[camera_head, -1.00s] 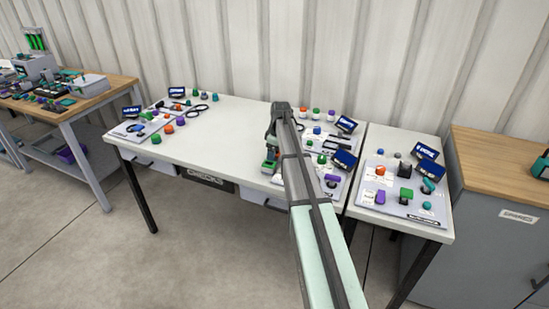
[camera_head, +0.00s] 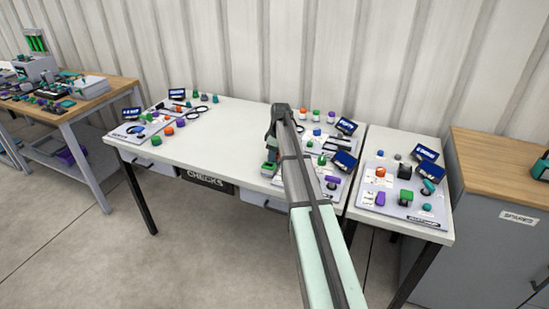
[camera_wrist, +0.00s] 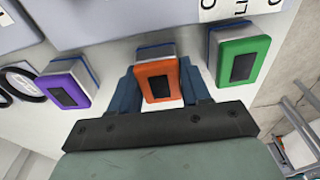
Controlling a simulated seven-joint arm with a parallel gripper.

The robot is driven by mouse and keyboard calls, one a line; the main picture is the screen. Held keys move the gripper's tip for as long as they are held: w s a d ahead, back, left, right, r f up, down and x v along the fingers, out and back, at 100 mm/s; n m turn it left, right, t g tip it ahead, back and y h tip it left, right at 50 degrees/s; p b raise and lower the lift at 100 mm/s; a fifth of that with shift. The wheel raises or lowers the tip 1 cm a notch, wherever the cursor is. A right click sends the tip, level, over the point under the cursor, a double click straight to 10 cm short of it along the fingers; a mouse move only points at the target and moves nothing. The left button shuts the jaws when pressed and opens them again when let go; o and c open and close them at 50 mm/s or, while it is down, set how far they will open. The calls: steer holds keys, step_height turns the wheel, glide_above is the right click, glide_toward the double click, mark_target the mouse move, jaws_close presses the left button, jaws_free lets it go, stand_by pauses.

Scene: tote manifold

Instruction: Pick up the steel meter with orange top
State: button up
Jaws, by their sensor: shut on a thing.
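The steel meter with orange top (camera_wrist: 157,82) is in the wrist view, a boxy piece with an orange face and a dark window. My gripper (camera_wrist: 160,88) has its two dark blue fingers on either side of it, shut on the meter. I cannot tell whether the meter still touches the table.
A meter with a purple top (camera_wrist: 68,87) is left of the gripper and one with a green top (camera_wrist: 242,60) is close on the right, both in the wrist view. Boards with coloured parts and dark displays (camera_head: 345,160) stand on the right. The table's middle is clear.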

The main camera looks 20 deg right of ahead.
step_height(320, 180, up, 9)
steer(key=shift+d+r, duration=0.25)
steer(key=shift+r, duration=0.05)
steer(key=shift+s+d, duration=0.15)
steer(key=shift+d, duration=6.4)
steer(key=shift+s+d, duration=0.15)
steer(key=shift+d, duration=6.4)
steer(key=shift+f, duration=0.1)
steer(key=shift+f, duration=0.1)
steer(key=shift+f, duration=3.75)
